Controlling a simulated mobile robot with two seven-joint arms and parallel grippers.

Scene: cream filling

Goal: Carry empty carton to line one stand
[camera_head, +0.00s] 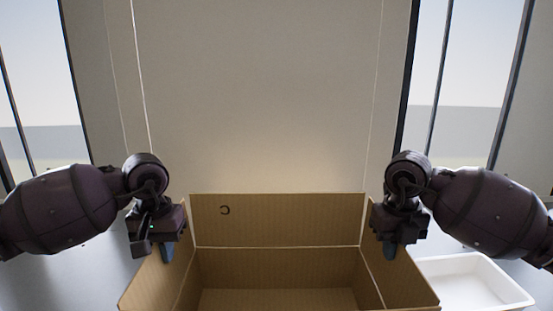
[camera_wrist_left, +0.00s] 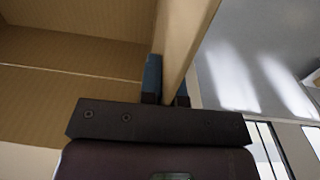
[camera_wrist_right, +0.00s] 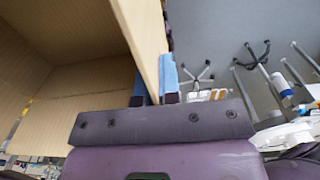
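The open brown cardboard carton (camera_head: 278,219) is in the lower middle of the head view, and the part of its inside that shows is bare. My left gripper (camera_head: 166,252) is at its left wall; in the left wrist view the blue fingers (camera_wrist_left: 167,88) lie on either side of the carton wall (camera_wrist_left: 183,40). My right gripper (camera_head: 390,252) is at its right wall; in the right wrist view its fingers (camera_wrist_right: 154,86) pinch the carton wall (camera_wrist_right: 142,35). The carton's underside is hidden.
A white tray (camera_head: 468,281) lies to the right of the carton. A large beige panel (camera_head: 270,100) stands ahead, with glazed openings on both sides. The right wrist view shows grey floor (camera_wrist_right: 215,35) far below, with chair or stand bases (camera_wrist_right: 258,55) on it.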

